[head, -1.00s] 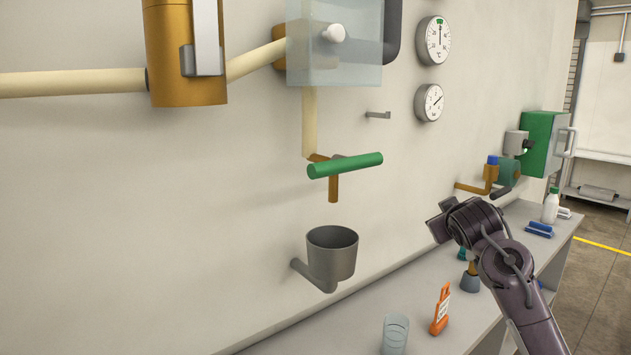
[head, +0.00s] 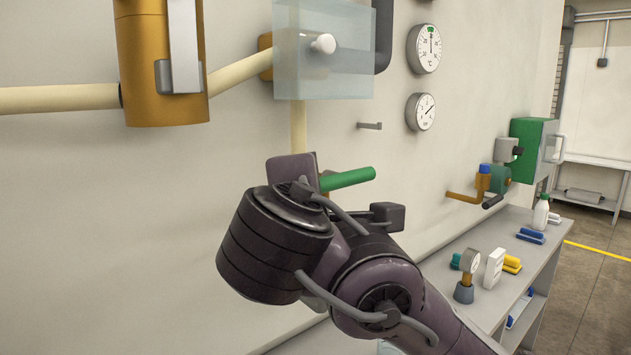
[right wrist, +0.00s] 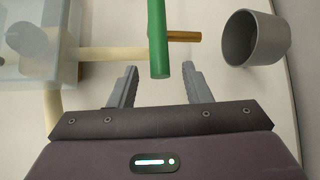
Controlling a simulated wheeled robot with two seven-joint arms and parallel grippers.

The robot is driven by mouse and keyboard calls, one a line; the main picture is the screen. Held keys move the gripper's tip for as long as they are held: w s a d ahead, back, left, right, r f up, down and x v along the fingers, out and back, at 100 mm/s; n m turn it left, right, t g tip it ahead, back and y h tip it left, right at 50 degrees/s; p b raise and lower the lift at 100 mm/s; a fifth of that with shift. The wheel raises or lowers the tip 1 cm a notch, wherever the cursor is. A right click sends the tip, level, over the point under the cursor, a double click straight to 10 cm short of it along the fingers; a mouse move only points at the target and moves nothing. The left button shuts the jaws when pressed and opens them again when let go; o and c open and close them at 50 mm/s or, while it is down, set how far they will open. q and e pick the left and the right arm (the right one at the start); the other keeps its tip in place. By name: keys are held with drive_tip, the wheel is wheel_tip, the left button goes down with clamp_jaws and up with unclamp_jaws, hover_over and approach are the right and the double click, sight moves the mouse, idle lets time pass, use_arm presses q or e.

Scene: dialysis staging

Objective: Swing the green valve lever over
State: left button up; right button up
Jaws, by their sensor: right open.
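The green valve lever (head: 348,179) sticks out from the wall below a pale vertical pipe. My right arm hides its left part and the valve body in the head view. In the right wrist view the green lever (right wrist: 158,40) runs down from the top edge, and its near end appears between my two fingers. My right gripper (right wrist: 160,80) is open, one finger on each side of the lever with gaps showing. I cannot tell how deep the lever sits between the fingers. A brass pipe stub (right wrist: 185,36) shows behind the lever. My left gripper is not in view.
A grey cup (right wrist: 255,40) is right of the lever in the wrist view. A clear box (head: 322,60) and gauges (head: 423,48) are on the wall above. A bench (head: 478,305) below holds a small gauge (head: 467,275) and a white bottle (head: 541,212).

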sight(335, 180)
drive_tip(key=p+x, duration=0.1)
drive_tip(key=x, duration=0.5)
drive_tip(key=shift+w+d+p, duration=0.2)
drive_tip(key=shift+d+p, duration=0.05)
drive_tip(key=shift+p, duration=0.15)
drive_tip(key=shift+w+f, duration=0.1)
drive_tip(key=shift+w, duration=0.3)
drive_tip(key=shift+c, duration=0.3)
clamp_jaws()
